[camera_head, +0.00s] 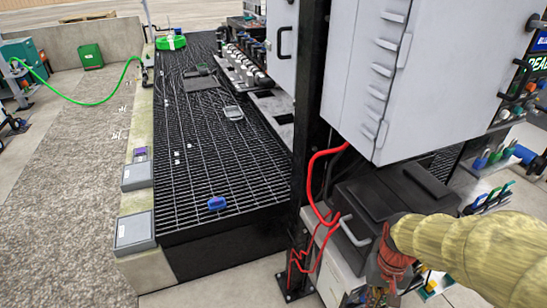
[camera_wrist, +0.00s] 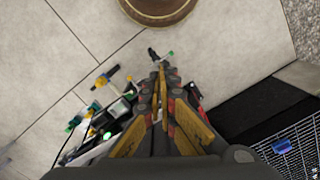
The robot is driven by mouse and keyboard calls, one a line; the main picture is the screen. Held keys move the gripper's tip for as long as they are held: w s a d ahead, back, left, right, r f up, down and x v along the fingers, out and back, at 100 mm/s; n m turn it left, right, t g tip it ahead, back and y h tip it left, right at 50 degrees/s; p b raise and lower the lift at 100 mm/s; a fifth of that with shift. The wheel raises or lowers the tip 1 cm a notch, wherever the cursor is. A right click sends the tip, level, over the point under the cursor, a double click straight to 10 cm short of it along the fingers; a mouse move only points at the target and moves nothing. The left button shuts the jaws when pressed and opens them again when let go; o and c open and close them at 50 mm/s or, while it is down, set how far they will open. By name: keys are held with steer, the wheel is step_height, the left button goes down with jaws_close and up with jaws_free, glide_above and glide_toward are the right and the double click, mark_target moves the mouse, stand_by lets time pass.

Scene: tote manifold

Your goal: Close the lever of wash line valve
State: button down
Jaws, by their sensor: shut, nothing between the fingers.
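My gripper (camera_wrist: 161,68) points down the middle of the wrist view, its orange and black fingers together with nothing between them.
A grey cabinet (camera_head: 350,65) and dark post (camera_head: 311,110) stand left of my arm, with a red hose (camera_head: 312,190) below. Valves with blue and green levers (camera_head: 490,155) line the right. A black grating (camera_head: 200,170) holds a blue item (camera_head: 217,203).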

steer(key=s+a+r+n+t, duration=0.1)
steer(key=a+r+t, duration=0.2)
steer(key=r, duration=0.6)
steer(key=s+a+r+n+t, duration=0.1)
steer(key=s+a+r+t, duration=0.1)
steer(key=r, duration=0.8)
steer(key=shift+s+a+n+t, duration=0.3)
steer(key=shift+a+t, duration=0.4)
steer(key=shift+a, duration=0.45)
